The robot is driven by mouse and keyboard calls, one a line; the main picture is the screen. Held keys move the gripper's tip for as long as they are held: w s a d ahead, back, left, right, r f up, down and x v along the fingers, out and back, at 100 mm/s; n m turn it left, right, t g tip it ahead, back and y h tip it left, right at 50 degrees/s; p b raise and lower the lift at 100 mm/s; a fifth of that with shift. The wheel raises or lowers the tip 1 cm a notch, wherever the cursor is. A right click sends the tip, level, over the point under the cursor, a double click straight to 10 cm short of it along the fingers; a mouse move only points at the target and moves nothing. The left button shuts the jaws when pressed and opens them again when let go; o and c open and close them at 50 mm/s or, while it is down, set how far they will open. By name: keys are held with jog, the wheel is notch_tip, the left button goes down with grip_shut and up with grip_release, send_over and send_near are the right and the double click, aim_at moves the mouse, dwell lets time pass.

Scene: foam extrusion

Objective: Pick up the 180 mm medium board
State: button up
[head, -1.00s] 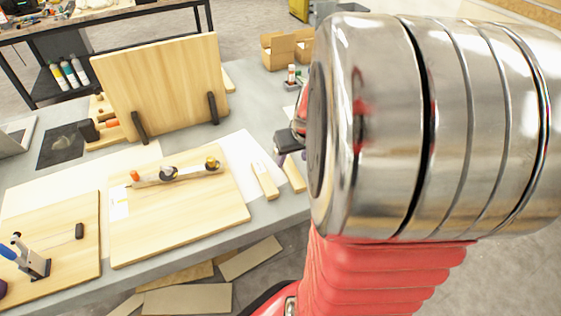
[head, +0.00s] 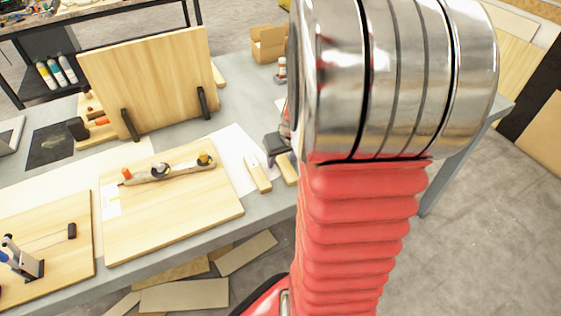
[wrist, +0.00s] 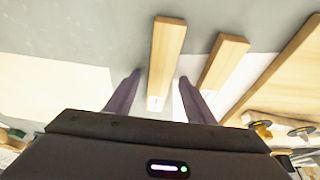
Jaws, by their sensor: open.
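Two narrow light wooden boards lie side by side on the table; I cannot read their small labels or tell which is the 180 mm one. In the wrist view one board (wrist: 167,50) lies between the fingers of my gripper (wrist: 159,78), which is open. The other board (wrist: 222,64) lies just outside the right finger. In the head view the left board (head: 258,172) shows clearly. The right board (head: 288,170) is partly hidden by my arm. My gripper (head: 278,146) shows only in part there, at the far end of the right board. The height gap is unclear.
A large flat wooden panel (head: 170,215) with a level-like tool (head: 165,170) lies left of the boards. A wooden panel (head: 150,80) stands upright behind. A white sheet (head: 232,150) lies under the boards' area. Grey table (head: 240,110) is free behind them.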

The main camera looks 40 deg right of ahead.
aim_at(283, 161)
jog(key=shift+c, duration=0.7)
jog(key=c, duration=1)
notch_tip(283, 161, up, 10)
